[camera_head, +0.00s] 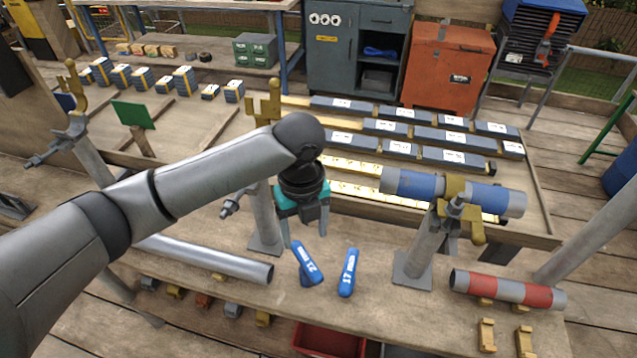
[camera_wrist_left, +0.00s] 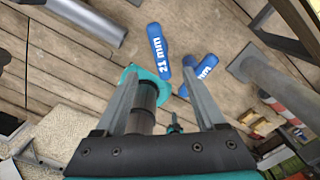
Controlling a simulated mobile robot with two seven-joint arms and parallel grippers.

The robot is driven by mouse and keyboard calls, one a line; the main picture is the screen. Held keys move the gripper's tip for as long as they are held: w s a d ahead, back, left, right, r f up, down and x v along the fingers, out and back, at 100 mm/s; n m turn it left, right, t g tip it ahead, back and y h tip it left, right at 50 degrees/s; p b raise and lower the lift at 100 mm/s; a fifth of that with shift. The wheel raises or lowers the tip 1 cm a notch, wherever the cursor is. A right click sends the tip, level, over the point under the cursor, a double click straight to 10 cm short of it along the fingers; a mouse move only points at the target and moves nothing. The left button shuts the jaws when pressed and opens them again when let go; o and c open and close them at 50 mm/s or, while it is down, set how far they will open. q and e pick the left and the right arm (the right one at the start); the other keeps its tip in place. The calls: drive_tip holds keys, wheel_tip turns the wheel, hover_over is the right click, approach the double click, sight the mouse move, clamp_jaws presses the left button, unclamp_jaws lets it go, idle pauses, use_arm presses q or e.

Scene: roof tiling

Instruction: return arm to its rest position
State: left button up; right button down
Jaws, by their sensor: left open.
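My left arm comes in from the left in the head view. My left gripper (camera_head: 306,238) points down above the workbench (camera_head: 385,310), open, with nothing between its fingers. The fingers also show spread in the left wrist view (camera_wrist_left: 162,75). Two blue tools lie on the bench just below and in front of it: one marked 21 mm (camera_head: 306,264) and another blue one (camera_head: 348,272) to its right. Both appear beyond the fingertips in the left wrist view, the 21 mm one (camera_wrist_left: 158,50) and the other (camera_wrist_left: 200,70). My right gripper is not in view.
A metal stand with a blue-banded pipe (camera_head: 415,184) is right of the gripper. A plain grey pipe (camera_head: 205,258) lies to the left and a red-banded pipe (camera_head: 505,289) to the right. Rows of dark tiles (camera_head: 430,133) lie behind. A red bin (camera_head: 330,340) is below the front edge.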

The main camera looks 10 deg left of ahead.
use_arm(q)
drive_tip(key=shift+d, duration=0.1)
drive_tip(key=s+d+f+n+t+h, duration=0.2)
drive_tip(key=s+d+f+n+h, duration=0.2)
drive_tip(key=s+d+n, duration=0.6)
drive_tip(key=s+a+f+n+t+y, duration=0.15)
drive_tip(key=s+a+n+y, duration=0.45)
drive_tip(key=a+n, duration=1)
drive_tip(key=s+f+g+h+b, duration=0.1)
drive_tip(key=s+f+h+b, duration=0.15)
drive_tip(key=f, duration=1.95)
drive_tip(key=s+a+f+g, duration=0.1)
drive_tip(key=s+f, duration=1.5)
drive_tip(key=shift+a+f+b, duration=0.3)
drive_tip(key=shift+a+f, duration=0.1)
